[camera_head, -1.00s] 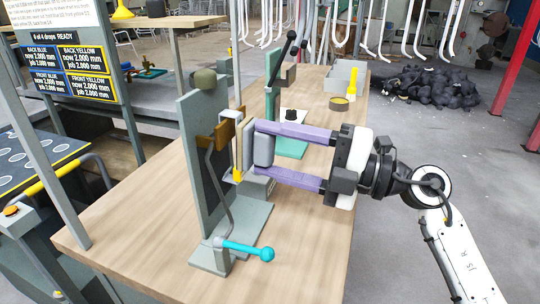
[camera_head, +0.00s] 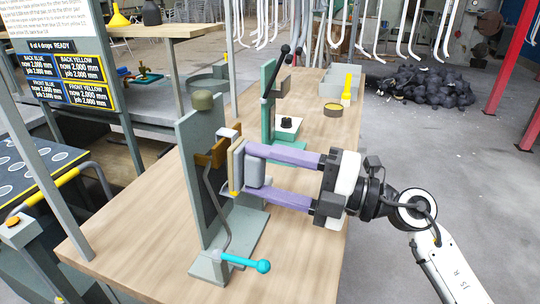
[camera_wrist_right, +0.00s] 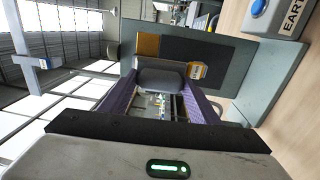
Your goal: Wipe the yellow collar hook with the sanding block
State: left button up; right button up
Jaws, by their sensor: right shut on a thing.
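My right gripper (camera_head: 290,175) is shut on the sanding block (camera_head: 255,168), a grey block with a tan face, between its purple fingers. The tan face is turned left against or very close to the yellow collar hook, whose pale upper part (camera_head: 230,134) and yellow collar (camera_head: 234,192) show around the block's edge. I cannot tell if they touch. The block hides most of the hook. The hook is at the brown jaw of an upright grey-green fixture (camera_head: 191,150). In the right wrist view the grey block (camera_wrist_right: 160,82) sits between the fingers, with a yellow piece (camera_wrist_right: 197,71) beyond it. My left gripper is out of view.
The fixture stands on a wooden bench (camera_head: 150,225) and has a teal-knobbed lever (camera_head: 262,266) at its front. A green toggle press (camera_head: 268,100), a grey bin (camera_head: 335,85), a round tin (camera_head: 333,110) and a yellow bottle (camera_head: 347,88) stand behind. The bench front is clear.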

jog(key=shift+s+a+r, duration=0.1)
jog(key=shift+s+a, duration=0.15)
jog(key=shift+s, duration=0.05)
notch_tip(320, 180, up, 2)
jog(key=shift+d+r+p, duration=0.1)
jog(key=shift+p, duration=1.15)
jog(key=shift+w+d+p, duration=0.1)
jog(key=shift+w+p, duration=0.35)
jog(key=shift+p, duration=0.75)
jog(key=shift+s+a, duration=0.2)
jog(key=shift+s, duration=0.3)
